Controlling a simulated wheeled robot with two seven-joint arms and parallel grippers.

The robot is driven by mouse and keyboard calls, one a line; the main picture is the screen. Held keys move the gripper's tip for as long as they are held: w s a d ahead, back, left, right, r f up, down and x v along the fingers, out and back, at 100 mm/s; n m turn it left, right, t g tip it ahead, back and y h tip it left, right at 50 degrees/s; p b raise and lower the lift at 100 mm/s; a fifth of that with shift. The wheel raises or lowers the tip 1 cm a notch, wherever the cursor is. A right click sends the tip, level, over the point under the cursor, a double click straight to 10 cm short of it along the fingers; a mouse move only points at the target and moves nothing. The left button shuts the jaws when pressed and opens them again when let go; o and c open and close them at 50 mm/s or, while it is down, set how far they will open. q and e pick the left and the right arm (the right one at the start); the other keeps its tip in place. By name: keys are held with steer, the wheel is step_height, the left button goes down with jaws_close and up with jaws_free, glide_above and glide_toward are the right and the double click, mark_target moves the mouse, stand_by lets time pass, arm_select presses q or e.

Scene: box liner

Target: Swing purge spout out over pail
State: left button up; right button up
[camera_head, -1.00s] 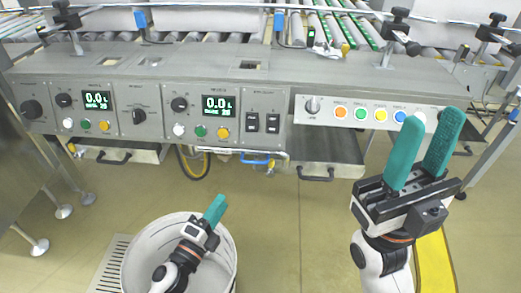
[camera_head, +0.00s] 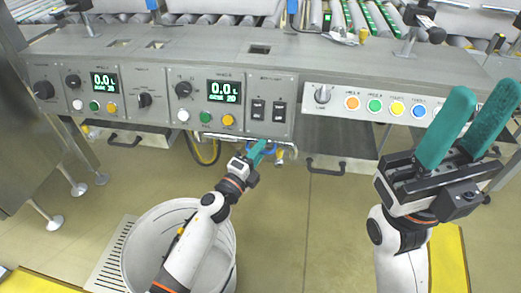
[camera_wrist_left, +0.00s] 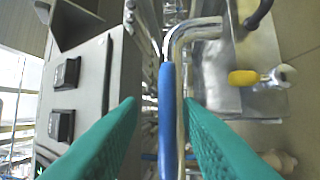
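The purge spout is a bent metal pipe (camera_wrist_left: 190,32) with a blue sleeve (camera_wrist_left: 166,125), under the front panel. In the head view, a small blue part and the pipe (camera_head: 289,150) show just beyond my left gripper (camera_head: 262,148). In the left wrist view, the left fingers (camera_wrist_left: 160,102) are open, one on each side of the sleeve; contact cannot be told. The grey-white pail (camera_head: 145,238) stands on the floor below and left of the spout, with my left arm above it. My right gripper (camera_head: 484,92) is open and empty at the right.
The control panel (camera_head: 150,100) with dials and buttons overhangs the spout. A yellow-handled metal piece (camera_wrist_left: 245,77) is right of the pipe in the wrist view. A drawer handle (camera_head: 325,170) juts out right of the spout.

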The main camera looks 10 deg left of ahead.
arm_select(q)
steer(key=shift+w+d, duration=0.15)
steer(key=shift+r, duration=0.1)
jaws_close()
steer(key=shift+w, duration=0.1)
steer(key=shift+r, duration=0.1)
